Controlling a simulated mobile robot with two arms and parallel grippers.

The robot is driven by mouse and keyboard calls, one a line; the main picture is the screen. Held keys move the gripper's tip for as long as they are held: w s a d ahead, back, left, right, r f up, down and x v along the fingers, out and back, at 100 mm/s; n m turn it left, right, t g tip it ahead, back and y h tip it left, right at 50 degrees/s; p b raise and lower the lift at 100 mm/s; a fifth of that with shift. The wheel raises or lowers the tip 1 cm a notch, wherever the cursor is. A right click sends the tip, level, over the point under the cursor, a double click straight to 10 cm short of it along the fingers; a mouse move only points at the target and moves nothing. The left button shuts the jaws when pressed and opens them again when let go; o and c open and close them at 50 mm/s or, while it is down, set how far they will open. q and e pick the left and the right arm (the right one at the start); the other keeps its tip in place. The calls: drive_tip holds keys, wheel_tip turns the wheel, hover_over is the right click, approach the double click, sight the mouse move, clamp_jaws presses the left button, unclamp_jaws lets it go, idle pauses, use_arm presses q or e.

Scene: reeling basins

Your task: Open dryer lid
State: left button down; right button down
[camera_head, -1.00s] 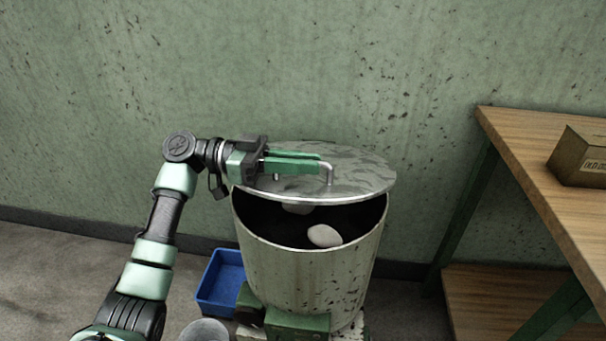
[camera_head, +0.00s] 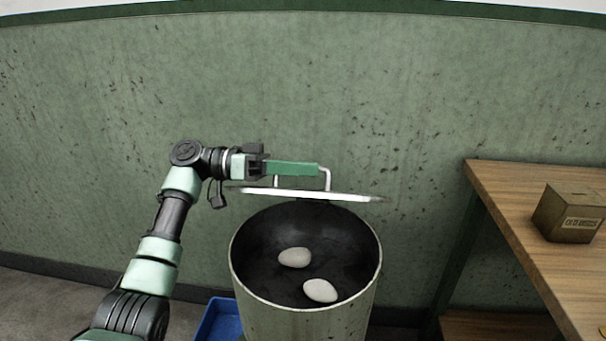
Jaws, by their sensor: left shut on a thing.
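The dryer (camera_head: 300,318) is a speckled, pale round drum with a dark inside, in the middle of the head view. Two whitish oval things, one at the middle (camera_head: 295,257) and one nearer the front (camera_head: 320,290), lie inside it. The metal lid (camera_head: 345,196) is above the drum's back rim, seen nearly edge-on as a thin bright strip. Its bar handle (camera_head: 326,178) stands up from it. My left gripper (camera_head: 293,169) comes in from the left and its green fingers are shut on the handle. My right gripper is not in view.
A wooden table (camera_head: 500,205) stands at the right, with a small labelled box (camera_head: 569,212) on it. A blue bin (camera_head: 222,322) is on the floor left of the drum. A green wall (camera_head: 430,90) is close behind the dryer.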

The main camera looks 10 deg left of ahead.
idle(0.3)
use_arm(q)
drive_tip(key=c, duration=1.5)
unclamp_jaws()
drive_tip(key=shift+w, duration=0.1)
drive_tip(key=shift+a, duration=4)
